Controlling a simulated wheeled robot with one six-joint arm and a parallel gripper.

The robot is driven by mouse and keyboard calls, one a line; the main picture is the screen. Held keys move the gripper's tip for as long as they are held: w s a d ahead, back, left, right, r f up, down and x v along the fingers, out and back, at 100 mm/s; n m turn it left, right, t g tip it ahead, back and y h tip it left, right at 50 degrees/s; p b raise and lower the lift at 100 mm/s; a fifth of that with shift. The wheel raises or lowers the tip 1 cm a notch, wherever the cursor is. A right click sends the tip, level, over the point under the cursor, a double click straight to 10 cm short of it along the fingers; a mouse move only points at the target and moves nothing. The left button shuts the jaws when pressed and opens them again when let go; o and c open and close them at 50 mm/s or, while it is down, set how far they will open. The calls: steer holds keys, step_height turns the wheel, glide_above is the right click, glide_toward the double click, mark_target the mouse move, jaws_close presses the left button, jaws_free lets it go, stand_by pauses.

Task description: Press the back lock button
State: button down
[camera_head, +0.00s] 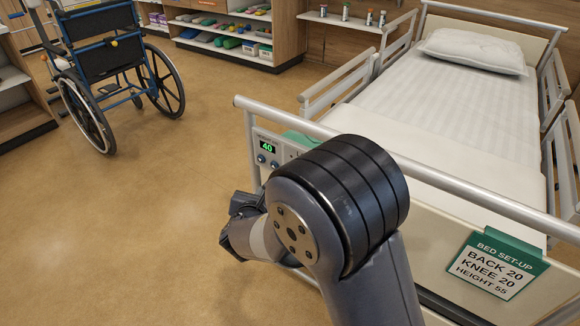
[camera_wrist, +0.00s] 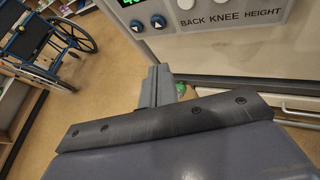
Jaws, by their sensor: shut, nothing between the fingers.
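The bed's control panel (camera_head: 268,152) is on the footboard, partly hidden behind my arm in the head view. Its green display (camera_head: 267,147) reads 40, with two blue arrow buttons below. In the wrist view the panel (camera_wrist: 165,42) shows the labels BACK, KNEE and HEIGHT. A pale round button (camera_wrist: 186,4) sits above BACK, cut by the top edge; whether it is the lock button I cannot tell. My gripper (camera_wrist: 158,86) is shut and empty, below the panel's lower edge in the wrist view. In the head view my gripper (camera_head: 236,222) is left of the footboard, partly hidden by the wrist.
A green-and-white set-up card (camera_head: 495,264) on the footboard reads BACK 20, KNEE 20, HEIGHT 55. The bed rail (camera_head: 440,178) runs along the footboard's top. A wheelchair (camera_head: 110,75) stands at the upper left. The floor (camera_head: 160,200) left of the bed is clear.

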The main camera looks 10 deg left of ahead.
steer(key=w+d, duration=0.3)
steer(key=w, duration=0.5)
steer(key=shift+d+b, duration=0.15)
steer(key=shift+b, duration=0.25)
steer(key=shift+w, duration=0.1)
stand_by(1.6)
steer(key=shift+w+d, duration=0.2)
steer(key=shift+w, duration=0.15)
steer(key=shift+w+d+b, duration=0.15)
steer(key=shift+w+b, duration=0.25)
steer(key=shift+b, duration=0.05)
stand_by(0.5)
steer(key=shift+s, duration=0.1)
steer(key=shift+s+a, duration=0.3)
steer(key=shift+s, duration=0.4)
steer(key=shift+s+a+b, duration=0.1)
steer(key=shift+s+a, duration=0.2)
steer(key=shift+s, duration=0.45)
steer(key=shift+s+a+b, duration=0.1)
steer(key=shift+s+a, duration=0.25)
steer(key=shift+s, duration=0.45)
steer(key=shift+s+a+b, duration=0.1)
steer(key=shift+s+a, duration=0.2)
steer(key=shift+s, duration=0.45)
